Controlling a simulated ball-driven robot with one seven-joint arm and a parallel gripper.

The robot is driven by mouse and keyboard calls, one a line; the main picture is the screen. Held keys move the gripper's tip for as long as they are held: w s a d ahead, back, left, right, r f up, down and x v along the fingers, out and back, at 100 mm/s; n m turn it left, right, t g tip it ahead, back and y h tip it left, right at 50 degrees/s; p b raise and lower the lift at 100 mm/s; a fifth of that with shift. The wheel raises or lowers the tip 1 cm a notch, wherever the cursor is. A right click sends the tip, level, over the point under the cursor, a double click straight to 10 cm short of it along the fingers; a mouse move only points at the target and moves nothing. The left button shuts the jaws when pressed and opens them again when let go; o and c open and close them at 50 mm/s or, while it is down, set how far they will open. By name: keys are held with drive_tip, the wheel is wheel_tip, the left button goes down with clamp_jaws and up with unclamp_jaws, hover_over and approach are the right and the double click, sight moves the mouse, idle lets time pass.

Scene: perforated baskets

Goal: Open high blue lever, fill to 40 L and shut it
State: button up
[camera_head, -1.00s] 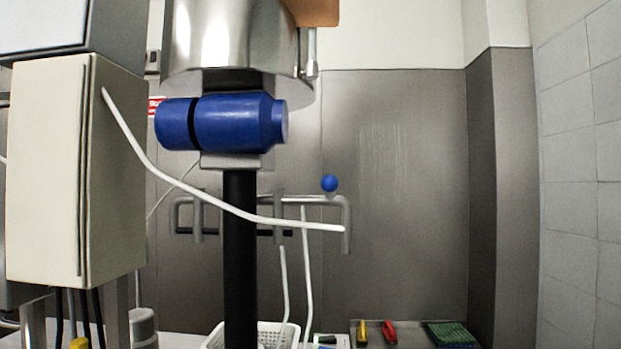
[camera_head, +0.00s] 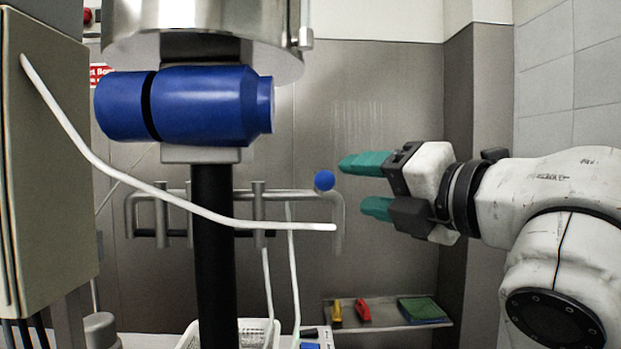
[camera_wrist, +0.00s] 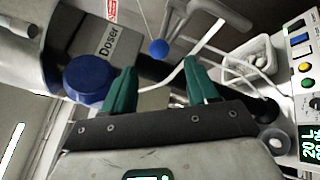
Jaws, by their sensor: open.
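The high blue lever shows as a small blue ball knob (camera_head: 324,181) by the grey pipes (camera_head: 270,195) on the back wall. It also shows in the wrist view (camera_wrist: 158,47), ahead of the fingers and between them. My gripper (camera_head: 362,186) has two green fingers, spread apart and empty. In the head view it is just right of the knob, not visibly touching it. In the wrist view the fingers (camera_wrist: 160,88) point up toward the knob. A control panel with a lit green display (camera_wrist: 309,145) is at the right of the wrist view; its digits look like 20, but the tilt makes them hard to read.
A large blue cylinder (camera_head: 205,105) hangs under a steel vessel (camera_head: 205,30) on a dark column. A white bent tube (camera_head: 120,178) crosses before the pipes. A white perforated basket (camera_head: 258,333) stands below. A shelf (camera_head: 390,322) holds yellow, red and green items.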

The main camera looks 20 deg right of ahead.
sight(328, 181)
drive_tip(key=p+x, duration=0.3)
drive_tip(key=x, duration=0.7)
drive_tip(key=shift+w, duration=0.35)
clamp_jaws()
